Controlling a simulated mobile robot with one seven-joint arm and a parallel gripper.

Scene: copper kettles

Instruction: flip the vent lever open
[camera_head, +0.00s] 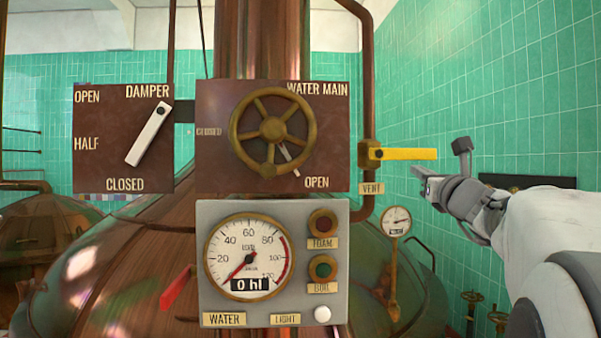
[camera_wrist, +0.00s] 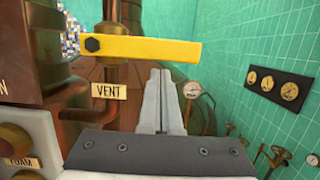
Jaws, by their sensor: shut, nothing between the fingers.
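The yellow vent lever (camera_head: 404,154) sticks out level to the right from a brass valve on a copper pipe. Its VENT label (camera_head: 371,188) hangs just below the pivot. In the wrist view the yellow lever (camera_wrist: 140,48) crosses the upper part, with its dark pivot bolt at the left end and the VENT label (camera_wrist: 108,91) below. My gripper (camera_head: 418,172) is just below and near the lever's free end in the head view. In the wrist view my gripper (camera_wrist: 160,75) is shut and empty, its fingertips pointing up below the lever's right part. I cannot tell whether they touch.
A brown WATER MAIN panel with a brass handwheel (camera_head: 273,130) and a grey gauge panel (camera_head: 274,208) stand to the left. A DAMPER panel (camera_head: 90,118) is farther left. A small gauge (camera_head: 396,221) stands below the lever. Room above the lever looks clear.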

